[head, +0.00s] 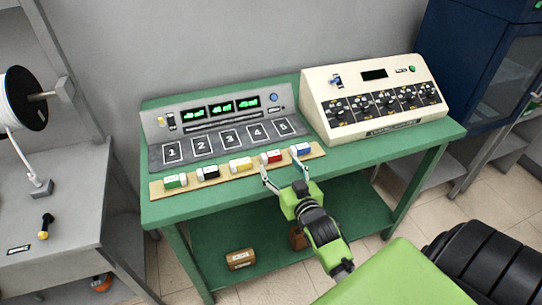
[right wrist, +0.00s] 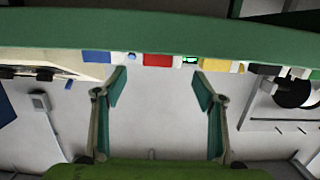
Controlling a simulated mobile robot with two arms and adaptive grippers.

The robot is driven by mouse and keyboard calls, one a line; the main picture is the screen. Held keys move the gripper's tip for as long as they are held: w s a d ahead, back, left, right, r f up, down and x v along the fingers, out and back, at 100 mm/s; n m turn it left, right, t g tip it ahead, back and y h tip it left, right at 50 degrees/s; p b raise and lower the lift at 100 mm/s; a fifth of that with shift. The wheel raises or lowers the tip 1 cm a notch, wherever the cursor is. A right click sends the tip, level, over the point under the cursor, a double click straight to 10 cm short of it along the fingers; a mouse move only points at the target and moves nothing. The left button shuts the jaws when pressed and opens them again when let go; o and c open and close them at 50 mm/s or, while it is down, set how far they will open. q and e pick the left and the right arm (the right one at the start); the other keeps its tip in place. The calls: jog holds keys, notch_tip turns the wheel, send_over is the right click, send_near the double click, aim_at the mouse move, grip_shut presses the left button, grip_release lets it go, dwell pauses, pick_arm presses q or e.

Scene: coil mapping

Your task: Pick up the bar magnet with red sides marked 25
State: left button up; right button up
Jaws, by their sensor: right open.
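The red-sided bar magnet (head: 271,157) with a whitish end lies on a tan strip (head: 237,172) at the front of the green table. In the right wrist view the red magnet (right wrist: 157,60) shows at the table edge, between the directions of my two fingers. Its number is too small to read. My right gripper (head: 280,167) is open and empty at the table's front edge, its fingers spread in front of the red and blue magnets. The right wrist view shows the open fingers (right wrist: 160,84) apart from the magnet. My left gripper is not in view.
Green (head: 175,181), black (head: 208,172), yellow (head: 240,164) and blue (head: 301,149) magnets share the strip. Behind them is a panel with numbered slots (head: 228,139). A cream console (head: 350,127) stands right. Brown blocks (head: 240,259) lie on the lower shelf.

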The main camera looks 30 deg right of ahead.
aim_at(273, 157)
jog(key=shift+x, duration=1.25)
jog(key=shift+w+r, duration=0.1)
jog(key=shift+w, duration=0.1)
jog(key=shift+p+x, duration=0.75)
jog(key=shift+x, duration=1.65)
jog(key=shift+a, duration=0.15)
jog(key=shift+c, duration=0.4)
jog(key=c, duration=1.2)
